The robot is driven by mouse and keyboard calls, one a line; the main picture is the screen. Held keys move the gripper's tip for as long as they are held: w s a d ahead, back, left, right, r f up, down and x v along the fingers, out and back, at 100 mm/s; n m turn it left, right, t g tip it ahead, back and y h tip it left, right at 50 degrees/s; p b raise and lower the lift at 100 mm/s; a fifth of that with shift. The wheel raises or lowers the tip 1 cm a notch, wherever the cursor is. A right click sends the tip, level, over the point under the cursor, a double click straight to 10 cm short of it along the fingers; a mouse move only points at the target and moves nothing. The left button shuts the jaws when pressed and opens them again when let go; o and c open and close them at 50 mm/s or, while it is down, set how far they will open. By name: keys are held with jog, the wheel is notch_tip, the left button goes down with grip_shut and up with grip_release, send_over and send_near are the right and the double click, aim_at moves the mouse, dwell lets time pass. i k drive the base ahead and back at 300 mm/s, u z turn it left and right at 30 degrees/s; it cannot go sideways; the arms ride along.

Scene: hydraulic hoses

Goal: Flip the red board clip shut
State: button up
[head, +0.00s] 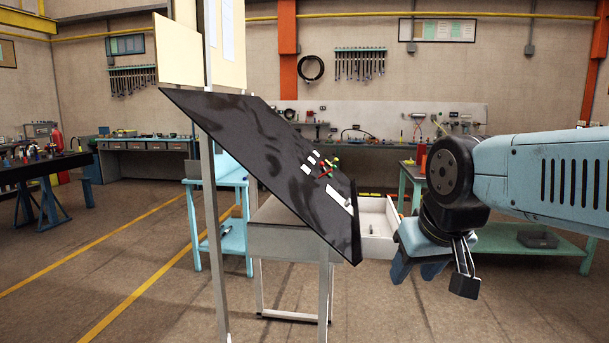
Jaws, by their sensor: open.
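A dark tilted board (262,150) stands on a frame in the middle of the head view, sloping down to the right. A small red item (326,172), seemingly the red board clip, sits on its right part beside green and white pieces. It is too small to tell whether it is open or shut. My gripper (420,264) hangs at the end of my arm, right of the board's lower edge. It is open, points downward and is apart from the board. No object shows between its fingers.
White labels (340,200) lie on the board near its lower right edge. An open white drawer (378,222) is behind the board and my gripper. A blue cart (222,238) and a green-topped bench (520,240) stand farther back. The floor at front left is clear.

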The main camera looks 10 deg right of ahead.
aim_at(321, 164)
jog(key=u, duration=0.05)
jog(key=i, duration=1)
jog(key=z, duration=0.1)
